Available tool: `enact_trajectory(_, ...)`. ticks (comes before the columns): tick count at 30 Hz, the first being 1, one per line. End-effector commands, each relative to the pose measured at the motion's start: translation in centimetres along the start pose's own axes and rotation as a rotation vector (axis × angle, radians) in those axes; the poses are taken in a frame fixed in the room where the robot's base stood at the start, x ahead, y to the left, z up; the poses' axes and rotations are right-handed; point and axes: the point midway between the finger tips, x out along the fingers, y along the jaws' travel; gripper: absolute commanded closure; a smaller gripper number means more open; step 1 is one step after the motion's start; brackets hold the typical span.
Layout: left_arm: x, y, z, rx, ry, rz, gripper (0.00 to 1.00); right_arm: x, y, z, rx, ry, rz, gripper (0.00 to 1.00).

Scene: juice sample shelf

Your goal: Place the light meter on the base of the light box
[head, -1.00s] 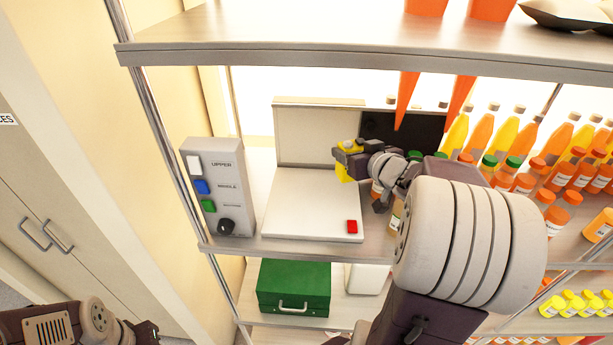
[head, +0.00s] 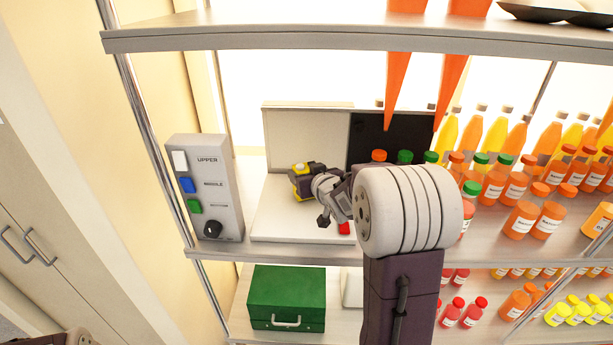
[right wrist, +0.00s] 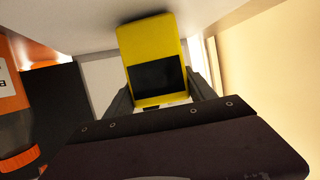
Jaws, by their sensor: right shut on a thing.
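The light box has a flat white base (head: 275,225) with a red button (head: 344,228) at its front right and an upright pale back panel (head: 305,137). My right gripper (head: 304,182) is over the base, toward its right half. It is shut on the yellow light meter (head: 299,168), mostly hidden behind the gripper in the head view. The right wrist view shows the meter (right wrist: 152,40) with its dark screen between the two fingers (right wrist: 160,98). I cannot tell whether the meter touches the base. My left gripper is out of view.
A grey switch box (head: 206,190) stands left of the base. A black panel (head: 375,142) is at the back right. Many juice bottles (head: 520,215) crowd the shelf's right side. The upper shelf (head: 300,35) hangs above; a green case (head: 287,292) sits below.

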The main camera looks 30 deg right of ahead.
Motion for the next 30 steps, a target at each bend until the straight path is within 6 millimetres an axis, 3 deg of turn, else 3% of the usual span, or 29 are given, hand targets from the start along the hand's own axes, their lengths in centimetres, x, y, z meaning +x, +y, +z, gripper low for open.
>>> enact_trajectory(12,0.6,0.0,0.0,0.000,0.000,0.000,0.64,0.3,0.0,0.6,-0.001,0.004,0.000,0.92)
enact_trajectory(13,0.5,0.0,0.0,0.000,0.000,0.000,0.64,0.2,0.0,0.6,-0.001,0.002,0.000,0.31)
enact_trajectory(15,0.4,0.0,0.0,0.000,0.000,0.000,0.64,0.2,0.0,0.6,-0.001,0.002,0.000,0.15)
enact_trajectory(26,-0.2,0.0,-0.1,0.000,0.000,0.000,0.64,0.0,0.0,-0.1,-0.001,0.003,0.000,0.15)
enact_trajectory(30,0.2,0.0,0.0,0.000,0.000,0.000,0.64,-2.1,0.1,0.1,-0.001,0.005,0.003,0.15)
